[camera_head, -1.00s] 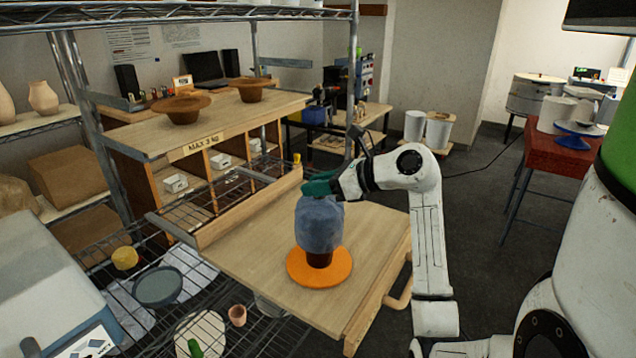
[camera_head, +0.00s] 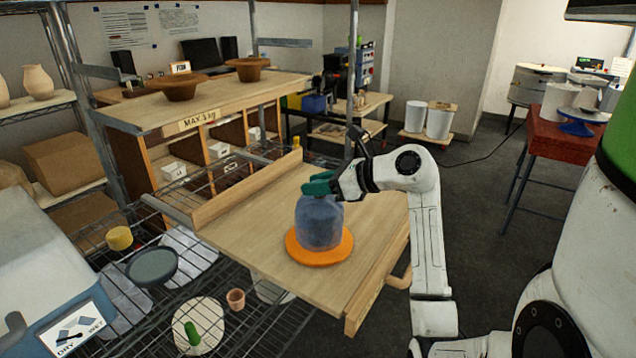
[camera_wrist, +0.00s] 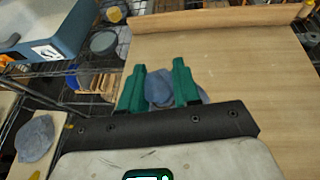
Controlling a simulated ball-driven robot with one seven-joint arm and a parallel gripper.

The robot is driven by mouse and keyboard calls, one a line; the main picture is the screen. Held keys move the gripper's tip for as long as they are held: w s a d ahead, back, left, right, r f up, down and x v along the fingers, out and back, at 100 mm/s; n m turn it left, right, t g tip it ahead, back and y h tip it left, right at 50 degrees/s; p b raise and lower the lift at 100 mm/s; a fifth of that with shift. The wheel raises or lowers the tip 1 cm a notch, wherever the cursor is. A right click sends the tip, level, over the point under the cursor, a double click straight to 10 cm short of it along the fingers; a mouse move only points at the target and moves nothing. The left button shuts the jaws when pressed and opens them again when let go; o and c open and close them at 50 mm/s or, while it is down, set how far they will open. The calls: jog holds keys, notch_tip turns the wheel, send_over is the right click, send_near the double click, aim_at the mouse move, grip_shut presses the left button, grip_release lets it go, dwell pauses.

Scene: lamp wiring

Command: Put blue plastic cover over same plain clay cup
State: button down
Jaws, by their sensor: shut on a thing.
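The blue plastic cover (camera_head: 319,224) stands on the round orange bat (camera_head: 320,254) on the pull-out wooden board. It hangs down to the bat, so the cup under it is hidden in the head view. My gripper (camera_head: 318,188) is at the top of the cover, with its green fingers shut on it. In the wrist view the cover (camera_wrist: 160,88) shows as a blue-grey mass between the two green fingers (camera_wrist: 158,85).
The wooden board (camera_head: 245,235) is otherwise clear, with a raised back rail. Wire shelves at left hold a grey dish (camera_head: 152,266), a small clay pot (camera_head: 236,299) and a yellow sponge (camera_head: 119,238). Two wide clay bowls (camera_head: 178,88) stand on the upper shelf.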

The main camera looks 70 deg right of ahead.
jog(key=shift+f+b, duration=0.3)
jog(key=shift+f, duration=0.1)
dwell(0.4)
jog(key=c, duration=0.7)
grip_release()
jog(key=shift+c, duration=0.2)
jog(key=d+v, duration=0.1)
jog(key=v, duration=0.9)
jog(key=shift+s+a+r+b, duration=0.15)
jog(key=shift+s+a+b, duration=0.25)
jog(key=shift+a, duration=0.15)
jog(key=shift+a, duration=0.1)
